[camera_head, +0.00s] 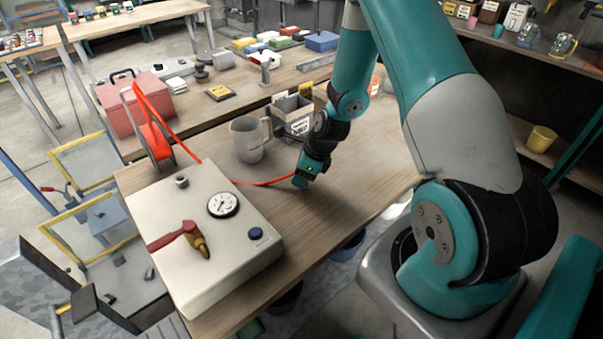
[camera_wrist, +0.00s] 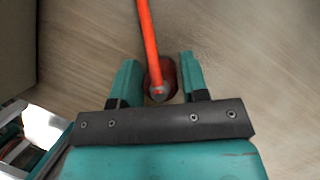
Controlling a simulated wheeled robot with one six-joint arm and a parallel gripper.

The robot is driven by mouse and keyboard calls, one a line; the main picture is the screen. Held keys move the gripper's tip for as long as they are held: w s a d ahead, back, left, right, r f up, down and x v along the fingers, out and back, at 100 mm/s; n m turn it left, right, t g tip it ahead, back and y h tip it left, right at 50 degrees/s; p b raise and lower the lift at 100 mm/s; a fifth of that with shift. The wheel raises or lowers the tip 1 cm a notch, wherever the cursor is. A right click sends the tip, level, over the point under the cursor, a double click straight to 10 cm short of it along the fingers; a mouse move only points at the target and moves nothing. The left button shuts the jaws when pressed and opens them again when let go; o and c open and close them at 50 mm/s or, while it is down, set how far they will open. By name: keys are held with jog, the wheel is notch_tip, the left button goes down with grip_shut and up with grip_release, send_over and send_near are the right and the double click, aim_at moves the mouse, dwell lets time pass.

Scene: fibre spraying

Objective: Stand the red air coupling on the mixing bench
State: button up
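The red air coupling (camera_wrist: 170,73) shows in the wrist view as a short dark-red body with a grey collar. The red-orange hose (camera_wrist: 149,35) runs into it. In the head view my gripper (camera_head: 302,181) points down, low over the mixing bench (camera_head: 330,215), right of the white control box (camera_head: 205,240). The coupling is hidden there behind the fingers. I cannot tell whether its base touches the wood.
The hose leads back to a red hose reel (camera_head: 157,140). A grey jug (camera_head: 247,140) and grey bins (camera_head: 292,113) stand behind my gripper. The bench top right of my gripper is clear.

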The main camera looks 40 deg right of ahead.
jog(key=shift+o, duration=1.2)
jog(key=shift+r, duration=0.1)
jog(key=b+v, duration=0.2)
jog(key=v, duration=0.9)
jog(key=s+a+r+n+g+y, duration=0.1)
jog(key=s+a+r+n, duration=0.3)
jog(key=a+r+n, duration=0.85)
jog(key=s+a+r+n+g, duration=0.1)
jog(key=s+a+r+n, duration=0.1)
jog(key=s+a+n, duration=0.4)
jog(key=s+a+r+n+g, duration=0.1)
jog(key=s+a+r+n, duration=0.2)
jog(key=n, duration=1.4)
jog(key=s+a, duration=0.3)
jog(key=s, duration=0.3)
jog(key=shift+a, duration=0.3)
